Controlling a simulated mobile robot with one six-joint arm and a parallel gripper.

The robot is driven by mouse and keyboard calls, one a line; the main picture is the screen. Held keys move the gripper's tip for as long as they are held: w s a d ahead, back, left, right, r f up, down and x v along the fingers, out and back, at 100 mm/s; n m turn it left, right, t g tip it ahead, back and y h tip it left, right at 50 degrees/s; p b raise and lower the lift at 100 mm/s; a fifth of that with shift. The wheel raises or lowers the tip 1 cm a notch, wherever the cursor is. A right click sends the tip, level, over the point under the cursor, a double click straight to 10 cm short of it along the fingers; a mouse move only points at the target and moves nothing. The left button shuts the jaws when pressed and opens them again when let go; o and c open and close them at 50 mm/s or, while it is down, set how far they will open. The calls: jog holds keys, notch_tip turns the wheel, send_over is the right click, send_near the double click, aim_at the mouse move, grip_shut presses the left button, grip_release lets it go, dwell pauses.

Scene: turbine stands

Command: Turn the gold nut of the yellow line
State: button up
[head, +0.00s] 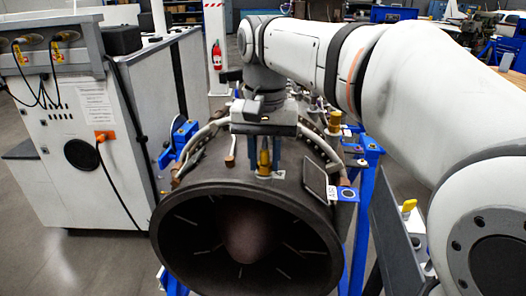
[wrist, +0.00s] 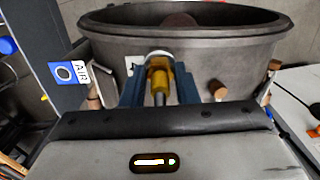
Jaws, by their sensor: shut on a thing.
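The gold nut (head: 264,158) sits on top of the dark turbine casing (head: 215,180), near its front rim. My gripper (head: 265,166) reaches down over it from above, one finger on each side. In the wrist view the gold nut (wrist: 159,76) shows between the two blue fingers of my gripper (wrist: 158,84), which are shut on it. A pale ring shows at the nut's far end in that view. The fingers hide the nut's sides. I cannot make out which coloured line the nut belongs to.
Copper-coloured fittings (wrist: 217,90) stand beside my fingers. An AIR plate (head: 347,194) is at the casing's right, on the blue stand (head: 361,240). A white cabinet (head: 75,150) with cables stands at the left. Open floor (head: 60,255) lies in front of it.

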jog(key=shift+n+p, duration=0.35)
jog(key=shift+n, duration=1.25)
jog(key=o, duration=1)
jog(key=shift+r, duration=0.1)
notch_tip(320, 180, up, 8)
jog(key=shift+f, duration=0.2)
jog(key=shift+c, duration=0.5)
